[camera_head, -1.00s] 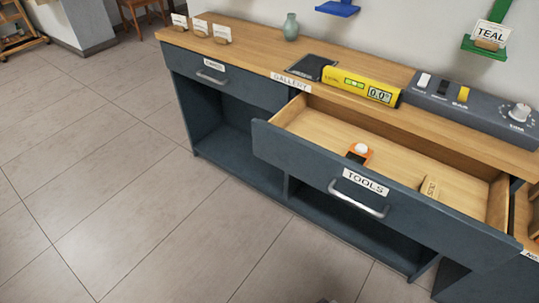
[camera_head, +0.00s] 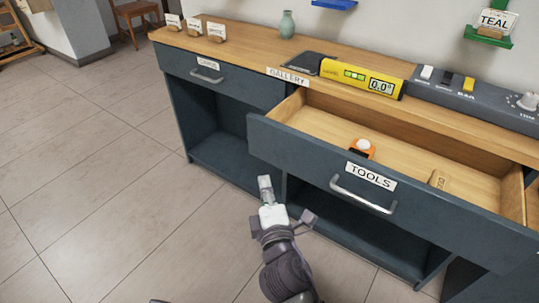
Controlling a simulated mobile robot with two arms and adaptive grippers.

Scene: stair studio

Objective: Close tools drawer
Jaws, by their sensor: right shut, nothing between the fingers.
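The tools drawer (camera_head: 290,150) stands pulled open from the blue-grey cabinet. Its front bears a white TOOLS label (camera_head: 371,177) and a metal bar handle (camera_head: 363,195). Inside lie an orange item with a white knob (camera_head: 362,148) and a small wooden block (camera_head: 438,179). My right gripper (camera_head: 265,183) is shut and empty. In the picture it is left of the handle and just below the drawer front's left part, apart from the handle. My left gripper is not in view.
The wooden counter (camera_head: 240,59) carries a yellow level (camera_head: 361,77), a grey switch panel (camera_head: 480,97), a green vase (camera_head: 287,24) and small cards. A shut drawer with a handle (camera_head: 207,77) is at left. Open shelves lie below. Tiled floor (camera_head: 100,170) in front is clear.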

